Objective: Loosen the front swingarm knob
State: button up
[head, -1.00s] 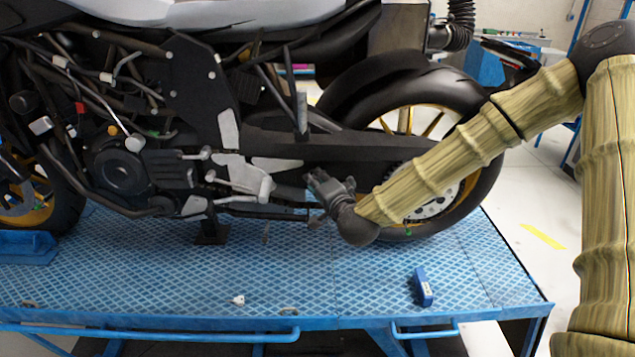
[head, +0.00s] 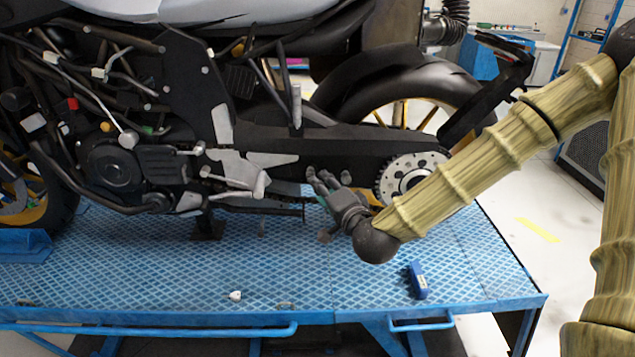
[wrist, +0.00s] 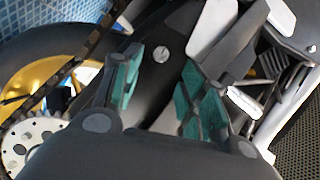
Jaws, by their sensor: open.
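The black swingarm (head: 345,150) of the motorcycle runs back to the toothed sprocket (head: 412,178). In the wrist view, a small round grey knob with a slot-like mark (wrist: 161,53) sits on the dark swingarm, framed between my fingers. My gripper (head: 325,183) is beside the swingarm's lower side in the head view. Its two green-padded fingers also show in the wrist view (wrist: 162,78), spread apart with nothing between the pads. The knob lies beyond the fingertips, and I see no contact. In the head view I cannot clearly tell the knob from the fingertips.
The motorcycle stands on a blue tread-plate lift table (head: 330,270). A blue box (head: 417,280) and a small white piece (head: 235,295) lie near its front edge. The table front is mostly clear.

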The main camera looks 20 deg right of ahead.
jog(key=shift+s+d+r, duration=0.1)
jog(key=shift+s+r, duration=0.05)
jog(key=shift+s, duration=0.8)
jog(key=shift+s+d+r, duration=0.1)
jog(key=shift+s, duration=0.85)
jog(key=s+a+f+n+g, duration=0.1)
jog(key=s+f+n+g, duration=0.2)
jog(key=f, duration=0.6)
jog(key=s+a+f+n+g, duration=0.25)
jog(key=s+f, duration=0.35)
jog(key=f, duration=0.4)
jog(key=s+a+f+n+g, duration=0.1)
jog(key=s+f+g, duration=0.25)
jog(key=f, duration=0.55)
jog(key=s+d+f+n+g, duration=0.1)
jog(key=s+f+n+g, duration=0.2)
jog(key=s+f, duration=0.5)
jog(key=s+d+f+n+g+h, duration=0.1)
jog(key=s+d+f+n+g, duration=0.1)
jog(key=s+f, duration=0.6)
jog(key=s+n+g, duration=0.1)
jog(key=s+g, duration=0.1)
jog(key=s, duration=0.5)
jog(key=shift+s+f, duration=0.25)
jog(key=shift+s, duration=0.1)
